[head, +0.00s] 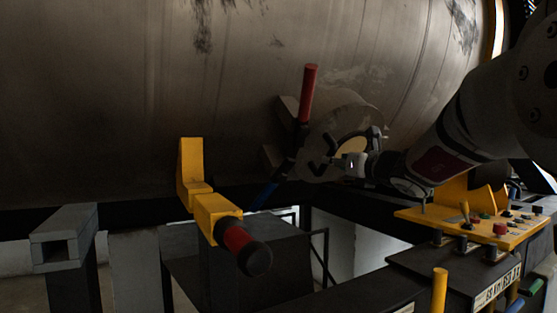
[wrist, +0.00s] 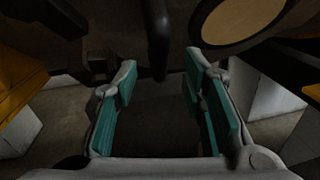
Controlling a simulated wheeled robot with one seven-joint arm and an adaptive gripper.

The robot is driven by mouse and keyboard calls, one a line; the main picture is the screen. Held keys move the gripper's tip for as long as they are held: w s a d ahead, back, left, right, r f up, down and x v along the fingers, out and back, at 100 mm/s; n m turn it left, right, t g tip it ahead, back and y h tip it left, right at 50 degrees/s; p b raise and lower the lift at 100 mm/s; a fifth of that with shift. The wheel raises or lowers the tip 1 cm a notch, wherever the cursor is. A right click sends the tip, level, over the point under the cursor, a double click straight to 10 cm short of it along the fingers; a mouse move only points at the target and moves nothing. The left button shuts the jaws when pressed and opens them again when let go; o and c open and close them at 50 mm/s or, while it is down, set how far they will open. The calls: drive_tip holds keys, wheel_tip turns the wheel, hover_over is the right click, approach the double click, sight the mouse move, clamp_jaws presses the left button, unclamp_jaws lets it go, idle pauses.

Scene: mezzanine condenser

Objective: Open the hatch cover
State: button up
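The hatch cover (head: 345,112) is a round grey disc low on the side of the big metal tank, with a tan round face (head: 352,149) in front of it. My gripper (head: 330,160) is in front of the cover, close to the lever's dark middle. In the wrist view my gripper (wrist: 162,72) is open, its teal pads apart. A dark bar (wrist: 158,38) shows between the fingertips; I cannot tell whether it touches them. The tan face (wrist: 240,14) is at upper right.
A yellow bracket (head: 191,170) with a red-and-black grip (head: 246,251) juts out at the left of the hatch. A yellow control panel (head: 480,222) with knobs and switches stands at right, under my arm. A grey square beam (head: 64,238) is at far left.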

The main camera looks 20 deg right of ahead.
drive_tip(key=shift+w+a, duration=0.2)
drive_tip(key=shift+w, duration=2.5)
drive_tip(key=shift+c, duration=0.6)
clamp_jaws()
